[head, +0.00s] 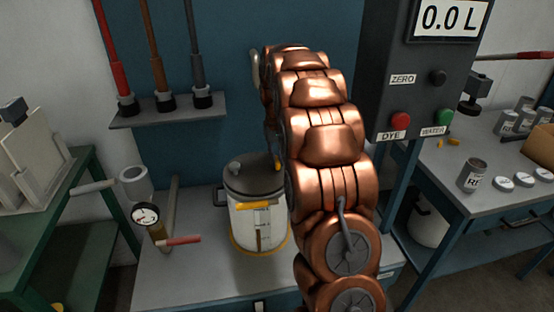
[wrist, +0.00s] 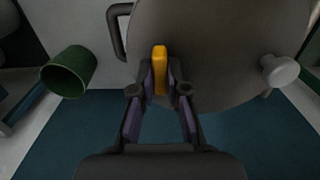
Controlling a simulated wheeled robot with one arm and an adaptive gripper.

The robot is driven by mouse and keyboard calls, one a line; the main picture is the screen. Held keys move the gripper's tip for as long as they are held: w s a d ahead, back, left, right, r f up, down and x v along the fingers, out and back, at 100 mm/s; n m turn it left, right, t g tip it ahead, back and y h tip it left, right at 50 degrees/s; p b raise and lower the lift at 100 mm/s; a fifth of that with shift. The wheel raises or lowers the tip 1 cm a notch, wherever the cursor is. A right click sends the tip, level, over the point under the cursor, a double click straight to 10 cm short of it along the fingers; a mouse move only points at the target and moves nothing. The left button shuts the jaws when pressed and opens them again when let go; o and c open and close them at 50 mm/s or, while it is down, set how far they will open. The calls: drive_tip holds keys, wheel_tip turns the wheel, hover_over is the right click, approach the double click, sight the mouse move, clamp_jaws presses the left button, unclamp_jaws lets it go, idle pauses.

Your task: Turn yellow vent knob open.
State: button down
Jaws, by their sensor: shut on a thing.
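The yellow vent knob (wrist: 159,62) is a small upright bar on the dark grey lid (wrist: 215,45) of a pot. In the wrist view my gripper (wrist: 161,86) is shut on it, one finger on each side, with the knob's top showing beyond the fingertips. In the head view the white pot (head: 250,222) stands on the grey bench, and only a sliver of the yellow knob (head: 277,164) shows beside my copper arm. The gripper itself is hidden there behind the arm.
A pale round knob (wrist: 281,70) stands on the lid's right in the wrist view. A green cylinder (wrist: 69,72) is at left. A pressure gauge (head: 146,215) and a red-handled lever (head: 180,240) stand left of the pot. A dark control box (head: 420,75) rises close on the arm's right.

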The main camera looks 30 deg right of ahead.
sight(277, 159)
drive_tip(key=shift+r, duration=0.1)
drive_tip(key=c, duration=1.2)
unclamp_jaws()
drive_tip(key=shift+o, duration=0.2)
wheel_tip(277, 159, up, 12)
